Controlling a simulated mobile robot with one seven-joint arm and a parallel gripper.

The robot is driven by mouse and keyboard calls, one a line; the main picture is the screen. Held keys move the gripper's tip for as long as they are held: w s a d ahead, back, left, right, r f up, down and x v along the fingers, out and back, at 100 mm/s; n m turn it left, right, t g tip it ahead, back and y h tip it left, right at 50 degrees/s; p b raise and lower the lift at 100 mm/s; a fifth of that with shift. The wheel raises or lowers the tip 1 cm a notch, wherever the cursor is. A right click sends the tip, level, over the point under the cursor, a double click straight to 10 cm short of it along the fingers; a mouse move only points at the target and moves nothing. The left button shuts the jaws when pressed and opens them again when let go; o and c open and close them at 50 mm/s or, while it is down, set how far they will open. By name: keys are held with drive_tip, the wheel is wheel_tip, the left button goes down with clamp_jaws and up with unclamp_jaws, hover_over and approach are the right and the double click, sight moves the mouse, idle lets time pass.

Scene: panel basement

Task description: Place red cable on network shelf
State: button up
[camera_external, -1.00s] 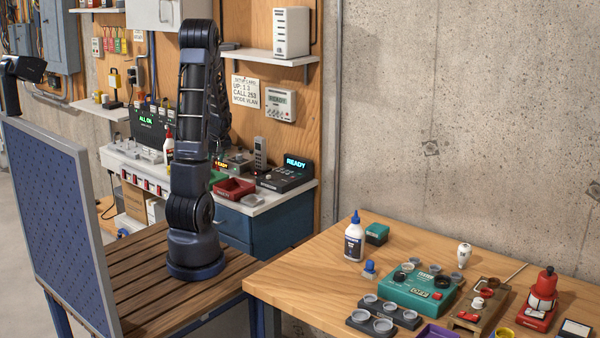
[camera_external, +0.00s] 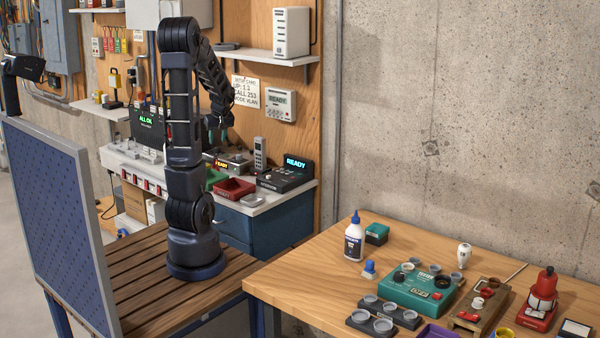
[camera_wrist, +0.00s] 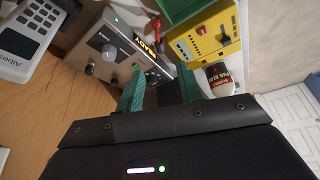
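My gripper (camera_wrist: 162,88) has its two teal fingers apart with nothing clearly between them in the wrist view. In the external view my gripper (camera_external: 218,132) points down over the back bench, partly behind my arm. A small red item (camera_wrist: 152,28), perhaps the red cable, shows beyond the fingertips beside a grey device; I cannot be sure what it is. A wall shelf (camera_external: 262,54) carrying a white upright box (camera_external: 291,32) is above the bench, right of my gripper; it may be the network shelf.
The grey device (camera_wrist: 108,48) with a lit display and knobs is close ahead of the fingers. A yellow box (camera_wrist: 212,42), a labelled bottle (camera_wrist: 220,76) and a pale handset (camera_wrist: 24,32) are around it. A red bin (camera_external: 235,188) and a black READY unit (camera_external: 288,176) stand on the bench.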

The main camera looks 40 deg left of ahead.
drive_tip(key=s+d+r+m+t+h, duration=0.1)
drive_tip(key=s+d+r+m, duration=0.25)
drive_tip(key=d, duration=0.55)
drive_tip(key=s+d+r+m+t+h, duration=0.1)
drive_tip(key=s+d+r+m, duration=0.2)
drive_tip(key=d, duration=0.6)
drive_tip(key=s+d+r+m+t+h, duration=0.1)
drive_tip(key=s+d+r+m+h, duration=0.1)
drive_tip(key=s+d+m, duration=0.5)
drive_tip(key=s+d+r, duration=0.1)
drive_tip(key=s+d, duration=0.1)
drive_tip(key=d, duration=0.3)
drive_tip(key=shift+s+d, duration=0.4)
